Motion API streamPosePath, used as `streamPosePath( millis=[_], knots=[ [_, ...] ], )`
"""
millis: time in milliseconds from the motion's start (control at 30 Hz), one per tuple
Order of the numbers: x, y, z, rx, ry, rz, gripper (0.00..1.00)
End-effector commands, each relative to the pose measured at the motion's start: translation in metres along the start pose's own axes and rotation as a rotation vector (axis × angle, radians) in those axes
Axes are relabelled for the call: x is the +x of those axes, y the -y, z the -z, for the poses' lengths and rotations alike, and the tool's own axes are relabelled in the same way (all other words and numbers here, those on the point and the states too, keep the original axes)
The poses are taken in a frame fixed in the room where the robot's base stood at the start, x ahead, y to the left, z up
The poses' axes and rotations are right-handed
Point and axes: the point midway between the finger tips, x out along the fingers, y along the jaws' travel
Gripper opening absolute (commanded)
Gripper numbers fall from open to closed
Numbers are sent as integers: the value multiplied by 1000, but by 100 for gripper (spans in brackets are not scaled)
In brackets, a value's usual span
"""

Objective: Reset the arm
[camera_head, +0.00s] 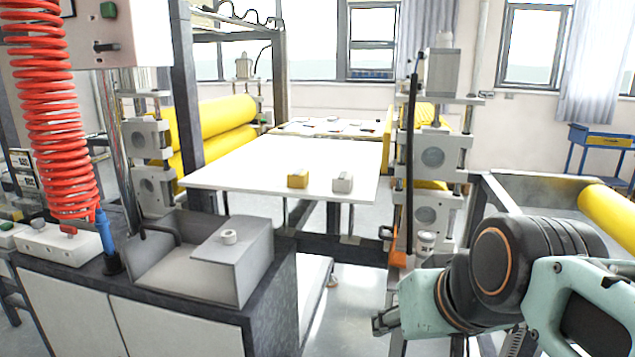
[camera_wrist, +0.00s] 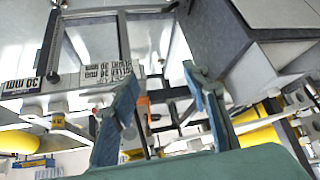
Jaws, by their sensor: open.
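My arm comes in from the right edge of the head view and bends down in front of the machine. My gripper (camera_head: 384,321) is at its end, low and right of the grey cabinet, in front of the white table. In the wrist view the two blue fingers of my gripper (camera_wrist: 165,110) stand apart with nothing held between them. Past the fingers the wrist view shows a tilted view of the frame, a grey cabinet (camera_wrist: 270,45) and yellow rollers (camera_wrist: 262,140).
A white table (camera_head: 270,165) carries a yellow block (camera_head: 298,179) and a grey-white block (camera_head: 343,182). Yellow rollers (camera_head: 215,118) stand behind at left; another roller (camera_head: 612,208) lies at the right. A grey box (camera_head: 235,258) tops the front cabinet. A red coiled hose (camera_head: 55,110) hangs at left.

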Motion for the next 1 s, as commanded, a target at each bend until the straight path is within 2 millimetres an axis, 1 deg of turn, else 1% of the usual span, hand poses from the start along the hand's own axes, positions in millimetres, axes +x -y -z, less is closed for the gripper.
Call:
streamPosePath(
  millis=[33, 67, 100, 133, 200, 800, 900, 1000],
  knots=[
    [9, -5, -43, 15, 76, -41, 42],
    [11, -8, -67, 26, 124, -69, 42],
    [8, -13, -88, 41, 175, -104, 42],
    [-12, -10, -64, 39, 161, -92, 42],
    [-30, -8, -49, 38, 159, -88, 42],
    [-153, 1, 47, 37, 157, -83, 42],
    [-169, 2, 59, 37, 157, -83, 42],
    [-180, 2, 67, 37, 157, -83, 42]
  ],
)
